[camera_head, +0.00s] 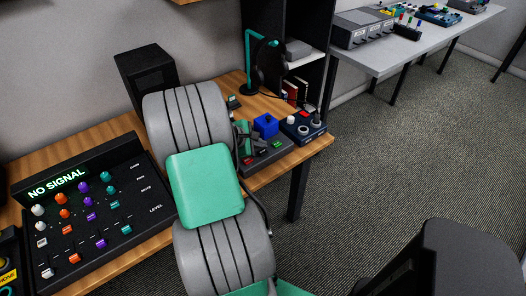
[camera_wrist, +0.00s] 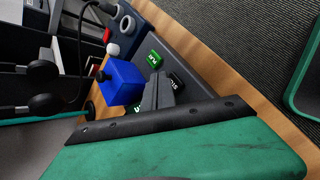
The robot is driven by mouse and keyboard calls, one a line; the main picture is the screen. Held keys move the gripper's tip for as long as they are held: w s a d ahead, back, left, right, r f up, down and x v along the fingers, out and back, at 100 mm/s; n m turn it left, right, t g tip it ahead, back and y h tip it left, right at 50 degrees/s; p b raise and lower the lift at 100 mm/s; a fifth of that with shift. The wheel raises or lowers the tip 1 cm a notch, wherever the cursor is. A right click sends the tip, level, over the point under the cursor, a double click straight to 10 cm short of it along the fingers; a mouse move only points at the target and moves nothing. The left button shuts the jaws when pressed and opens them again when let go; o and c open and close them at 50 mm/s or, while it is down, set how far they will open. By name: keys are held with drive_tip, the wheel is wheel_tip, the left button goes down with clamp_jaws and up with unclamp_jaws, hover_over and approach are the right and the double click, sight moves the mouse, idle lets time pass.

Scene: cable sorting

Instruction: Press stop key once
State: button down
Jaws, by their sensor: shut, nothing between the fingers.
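A grey key panel (camera_wrist: 205,75) stands on the wooden desk. In the wrist view it carries a green lit key (camera_wrist: 154,60) and, beside it, a black key with pale lettering (camera_wrist: 174,84) that looks like the stop key; it is partly covered. My gripper (camera_wrist: 161,82) is shut and empty, its fingertips over the panel right beside the black key. Whether they touch it I cannot tell. Another key edge shows below the fingers. In the head view the panel (camera_head: 268,160) is partly hidden by my arm.
A blue block (camera_wrist: 122,84) sits at the panel's back edge, close to my fingers. A dark blue box with knobs (camera_head: 303,127) stands to the right. A NO SIGNAL mixer (camera_head: 90,205) is at left. A headphone stand (camera_head: 248,62) and black speaker (camera_head: 146,72) stand behind.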

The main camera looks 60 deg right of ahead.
sight(261, 153)
drive_tip(key=shift+f, duration=0.45)
drive_tip(key=shift+f, duration=0.35)
idle(0.7)
drive_tip(key=shift+r+p, duration=0.8)
drive_tip(key=shift+r, duration=0.1)
wheel_tip(261, 153, up, 5)
drive_tip(key=p, duration=0.4)
drive_tip(key=shift+p, duration=0.4)
